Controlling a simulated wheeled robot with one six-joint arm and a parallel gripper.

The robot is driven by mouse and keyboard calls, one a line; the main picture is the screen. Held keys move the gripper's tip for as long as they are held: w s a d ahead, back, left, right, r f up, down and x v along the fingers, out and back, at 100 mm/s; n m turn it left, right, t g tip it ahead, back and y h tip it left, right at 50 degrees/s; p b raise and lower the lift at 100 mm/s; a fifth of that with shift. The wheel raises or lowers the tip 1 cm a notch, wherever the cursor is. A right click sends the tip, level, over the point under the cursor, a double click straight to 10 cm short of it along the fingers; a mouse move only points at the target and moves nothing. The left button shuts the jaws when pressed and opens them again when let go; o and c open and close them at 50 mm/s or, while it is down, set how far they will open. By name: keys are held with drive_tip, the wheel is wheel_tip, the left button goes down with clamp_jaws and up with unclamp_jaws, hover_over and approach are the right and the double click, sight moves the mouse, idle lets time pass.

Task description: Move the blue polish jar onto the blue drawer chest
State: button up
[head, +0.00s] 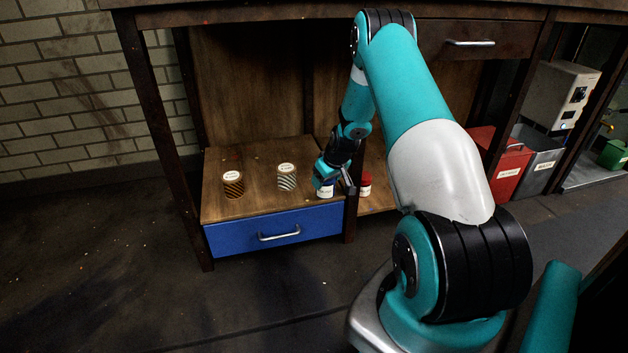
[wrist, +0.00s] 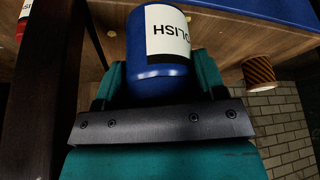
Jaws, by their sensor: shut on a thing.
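The blue polish jar (wrist: 150,30), with a white POLISH label, is in my gripper (wrist: 160,82), its teal fingers on both sides of it. In the head view the jar (head: 325,191) shows mostly as its white label below my gripper (head: 330,178). It is at the front right corner of the blue drawer chest (head: 240,238), which has a wooden top and a blue drawer front. I cannot tell whether the jar touches the top. Part of the jar is hidden by my gripper.
A brown striped jar (head: 233,185) and a grey striped jar (head: 287,178) stand on the chest top, left of my gripper. A red jar (head: 365,186) stands to the right, beyond a dark bench post (head: 350,218). The bench top hangs above.

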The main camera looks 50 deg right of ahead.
drive_tip(key=w+d+f+b, duration=0.1)
drive_tip(key=w+b, duration=0.1)
drive_tip(key=w+d+f+b, duration=0.1)
drive_tip(key=w+b, duration=0.1)
drive_tip(key=w+d+f+b, duration=0.1)
drive_tip(key=w+d+b, duration=0.1)
drive_tip(key=w, duration=0.1)
drive_tip(key=shift+f, duration=0.4)
drive_tip(key=shift+r, duration=0.15)
drive_tip(key=o, duration=1.1)
drive_tip(key=shift+s, duration=0.1)
